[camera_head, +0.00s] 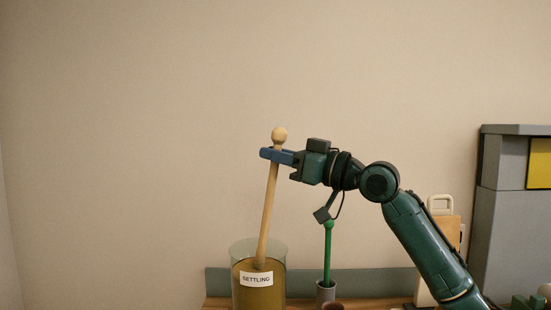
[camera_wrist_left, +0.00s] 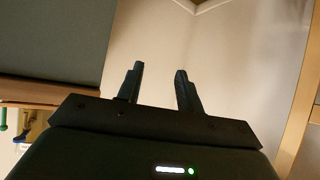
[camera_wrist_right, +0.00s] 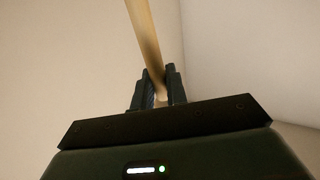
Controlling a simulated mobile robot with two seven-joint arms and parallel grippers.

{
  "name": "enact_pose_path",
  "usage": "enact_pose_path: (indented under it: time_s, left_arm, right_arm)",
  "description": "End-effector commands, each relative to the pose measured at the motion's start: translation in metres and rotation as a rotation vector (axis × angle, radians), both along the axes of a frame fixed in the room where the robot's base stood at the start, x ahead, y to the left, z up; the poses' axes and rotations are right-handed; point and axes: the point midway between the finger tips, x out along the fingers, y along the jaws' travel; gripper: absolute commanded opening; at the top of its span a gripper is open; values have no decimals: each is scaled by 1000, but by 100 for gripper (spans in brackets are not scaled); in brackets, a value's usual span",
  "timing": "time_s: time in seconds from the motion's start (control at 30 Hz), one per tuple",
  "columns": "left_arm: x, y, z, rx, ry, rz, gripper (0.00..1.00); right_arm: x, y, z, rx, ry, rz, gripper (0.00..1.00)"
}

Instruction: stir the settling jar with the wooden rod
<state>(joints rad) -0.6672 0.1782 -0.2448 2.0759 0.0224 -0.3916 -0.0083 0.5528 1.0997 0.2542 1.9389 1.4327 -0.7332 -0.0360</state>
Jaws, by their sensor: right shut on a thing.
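The wooden rod (camera_head: 268,210) has a round knob at its top and leans slightly, its top to the right. My right gripper (camera_head: 275,155) is shut on the rod just below the knob. In the right wrist view the rod (camera_wrist_right: 145,35) runs up from between the fingers (camera_wrist_right: 160,90). The rod's lower end is inside the glass settling jar (camera_head: 258,290), which carries a white "SETTLING" label and holds murky yellow-brown liquid. The rod's tip is hidden behind the label and in the liquid. My left gripper (camera_wrist_left: 160,88) is open and empty, away from the jar.
A green rod (camera_head: 328,255) stands in a small grey holder (camera_head: 326,292) right of the jar. A dark cup rim (camera_head: 333,306) shows before it. A wooden board (camera_head: 446,235) and a grey cabinet (camera_head: 500,205) stand at the right. The space left of the jar looks clear.

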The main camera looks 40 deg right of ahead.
Motion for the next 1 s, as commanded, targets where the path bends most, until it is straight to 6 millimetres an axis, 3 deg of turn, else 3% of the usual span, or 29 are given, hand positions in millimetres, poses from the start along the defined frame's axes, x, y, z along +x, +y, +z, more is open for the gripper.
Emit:
enact_pose_path:
  time_s: [0.6,1.0]
  left_arm:
    - [-5,12,10,15,62,47,36]
    - [-7,12,5,18,81,54,36]
  right_arm:
    - [-9,-3,53,1,-1,-1,0]
    - [-10,-4,58,0,-1,0,0]
